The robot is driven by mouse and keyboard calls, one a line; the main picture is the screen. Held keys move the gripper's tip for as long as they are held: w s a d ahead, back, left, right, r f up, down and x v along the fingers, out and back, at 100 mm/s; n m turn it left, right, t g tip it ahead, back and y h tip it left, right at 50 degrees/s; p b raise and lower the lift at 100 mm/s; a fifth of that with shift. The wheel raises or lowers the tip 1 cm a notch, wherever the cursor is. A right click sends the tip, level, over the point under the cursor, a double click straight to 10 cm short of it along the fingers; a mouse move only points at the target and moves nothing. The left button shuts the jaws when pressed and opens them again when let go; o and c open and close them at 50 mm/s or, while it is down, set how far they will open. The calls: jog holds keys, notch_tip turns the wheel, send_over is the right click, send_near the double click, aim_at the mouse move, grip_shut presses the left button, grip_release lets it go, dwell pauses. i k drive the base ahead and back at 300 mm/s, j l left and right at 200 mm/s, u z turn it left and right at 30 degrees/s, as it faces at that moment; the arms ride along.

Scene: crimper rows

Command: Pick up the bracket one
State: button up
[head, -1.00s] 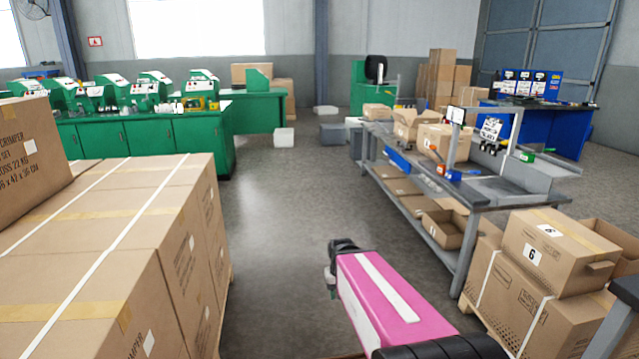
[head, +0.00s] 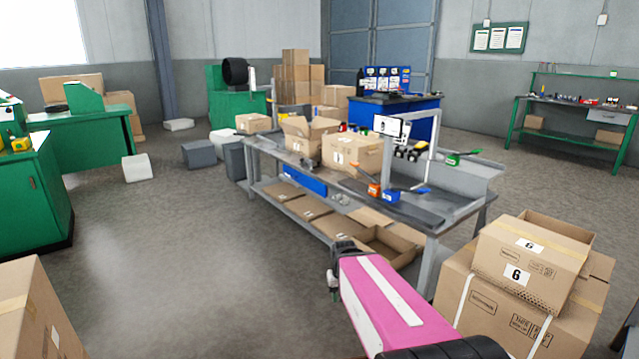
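My gripper (head: 333,284) is at the end of my pink arm in the lower middle of the head view. It is small and dark, and I cannot see whether its fingers are open or shut. I cannot make out a bracket for certain. Small items lie on the grey workbench (head: 440,205): an orange-and-blue item (head: 375,190), a blue item (head: 392,195), a green item (head: 453,159) and small grey metal pieces (head: 341,199). My gripper is in front of the bench, apart from these items.
Cardboard boxes (head: 352,155) stand on the bench. Stacked boxes marked 6 (head: 517,275) stand at the lower right. A carton corner (head: 40,310) is at the lower left. Green cabinets (head: 40,195) line the left. The floor (head: 190,260) between is clear.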

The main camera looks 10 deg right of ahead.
aim_at(399, 153)
jog(key=i+j+z, duration=0.2)
jog(key=z, duration=0.15)
jog(key=i+j+z, duration=0.75)
jog(key=j, duration=0.35)
jog(key=i+j+z, duration=0.1)
jog(key=j, duration=0.4)
jog(key=i+j, duration=0.15)
jog(key=j, duration=0.35)
jog(key=i+j+z, duration=0.15)
jog(key=j, duration=0.3)
jog(key=k, duration=0.05)
